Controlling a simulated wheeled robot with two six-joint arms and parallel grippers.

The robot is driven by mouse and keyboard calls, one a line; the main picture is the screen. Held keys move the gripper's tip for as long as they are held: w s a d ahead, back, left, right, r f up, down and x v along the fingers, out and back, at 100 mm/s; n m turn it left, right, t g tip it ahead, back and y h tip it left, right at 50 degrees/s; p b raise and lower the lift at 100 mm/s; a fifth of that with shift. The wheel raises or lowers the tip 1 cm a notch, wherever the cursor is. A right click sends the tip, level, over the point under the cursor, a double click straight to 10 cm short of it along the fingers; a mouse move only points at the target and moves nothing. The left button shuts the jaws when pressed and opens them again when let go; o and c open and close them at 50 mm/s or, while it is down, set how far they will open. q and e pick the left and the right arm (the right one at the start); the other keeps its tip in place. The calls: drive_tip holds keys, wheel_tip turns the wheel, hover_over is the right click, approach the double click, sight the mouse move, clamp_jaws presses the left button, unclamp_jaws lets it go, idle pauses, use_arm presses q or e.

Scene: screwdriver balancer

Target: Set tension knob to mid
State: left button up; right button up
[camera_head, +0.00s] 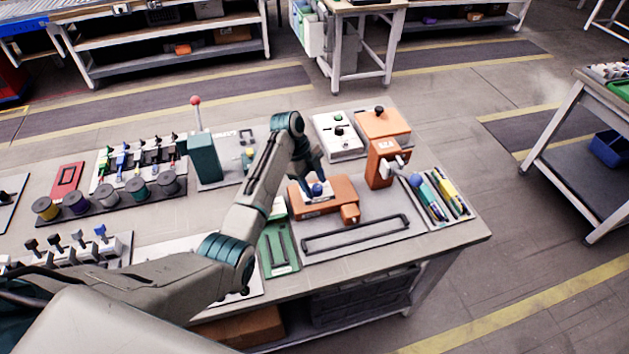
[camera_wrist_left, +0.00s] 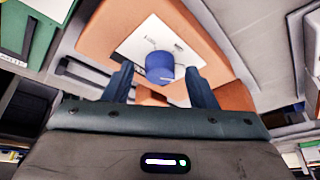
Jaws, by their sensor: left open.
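The tension knob is a blue round knob (camera_head: 317,189) on top of an orange housing (camera_head: 338,193) on the workbench. In the left wrist view the blue knob (camera_wrist_left: 160,66) stands on a white dial plate (camera_wrist_left: 190,48) with dark marks, too small to read. My left gripper (camera_head: 312,184) is open, just at the knob. In the wrist view its two fingers (camera_wrist_left: 158,80) stand on either side of the knob, with a gap visible on each side. The knob's pointer direction cannot be told. My right gripper is not in view.
An orange unit with a black knob (camera_head: 382,125) and a white box with buttons (camera_head: 338,136) stand behind. A black bar handle (camera_head: 356,234) lies in front. A tray of screwdrivers (camera_head: 438,197) is at the right. A teal lever box (camera_head: 204,157) stands left of my arm.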

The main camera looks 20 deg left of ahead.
use_arm(q)
drive_tip(key=shift+d+f, duration=0.15)
drive_tip(key=shift+f, duration=0.1)
drive_tip(key=c, duration=1)
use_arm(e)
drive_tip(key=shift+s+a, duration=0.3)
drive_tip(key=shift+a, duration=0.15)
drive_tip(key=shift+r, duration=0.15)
